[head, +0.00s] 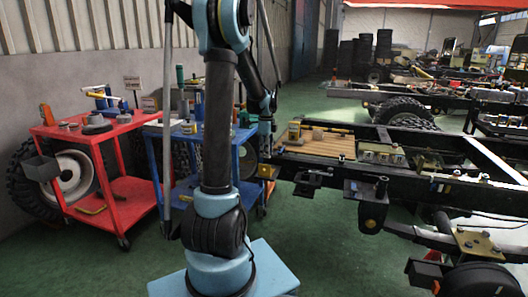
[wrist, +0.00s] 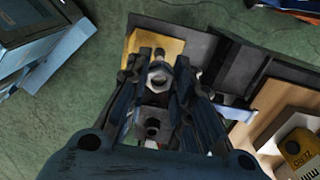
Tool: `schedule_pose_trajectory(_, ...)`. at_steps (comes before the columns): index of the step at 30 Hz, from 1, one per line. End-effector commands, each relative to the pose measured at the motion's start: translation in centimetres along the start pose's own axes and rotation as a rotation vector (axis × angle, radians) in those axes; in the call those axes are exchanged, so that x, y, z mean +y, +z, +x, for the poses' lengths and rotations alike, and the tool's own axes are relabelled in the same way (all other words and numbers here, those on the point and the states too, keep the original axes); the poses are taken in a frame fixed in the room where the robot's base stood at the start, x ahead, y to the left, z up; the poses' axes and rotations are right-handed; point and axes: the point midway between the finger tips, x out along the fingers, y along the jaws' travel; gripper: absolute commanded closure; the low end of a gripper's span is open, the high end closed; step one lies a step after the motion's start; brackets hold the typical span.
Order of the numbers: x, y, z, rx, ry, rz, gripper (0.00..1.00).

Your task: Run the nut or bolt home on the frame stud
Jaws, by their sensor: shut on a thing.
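My gripper (wrist: 160,68) is shut on a silver hex nut (wrist: 158,79), which sits between the fingertips in the wrist view. A dark stud-like end (wrist: 159,54) shows just beyond the nut, over a yellow plate (wrist: 172,46) on the frame. I cannot tell whether the nut is threaded on it. In the head view my arm reaches down to the near left end of the dark chassis frame (head: 330,171). There the yellow bracket (head: 265,171) shows, but the nut and stud are too small or hidden.
A wooden board (head: 318,143) lies on the frame right of my gripper, with a yellow box (wrist: 293,147) on it. A blue cart (head: 248,170) and a red cart (head: 127,200) stand at left. Green floor (head: 310,235) is open before the frame.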

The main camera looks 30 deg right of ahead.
Motion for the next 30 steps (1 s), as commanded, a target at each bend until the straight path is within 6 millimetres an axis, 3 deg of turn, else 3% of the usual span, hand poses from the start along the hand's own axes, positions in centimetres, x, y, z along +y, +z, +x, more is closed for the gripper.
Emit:
schedule_pose_trajectory(18, -0.3, -0.9, 4.5, 0.0, 0.0, 0.009, 0.97)
schedule_pose_trajectory(30, -0.3, -0.8, 5.1, 0.0, 0.0, 0.008, 0.97)
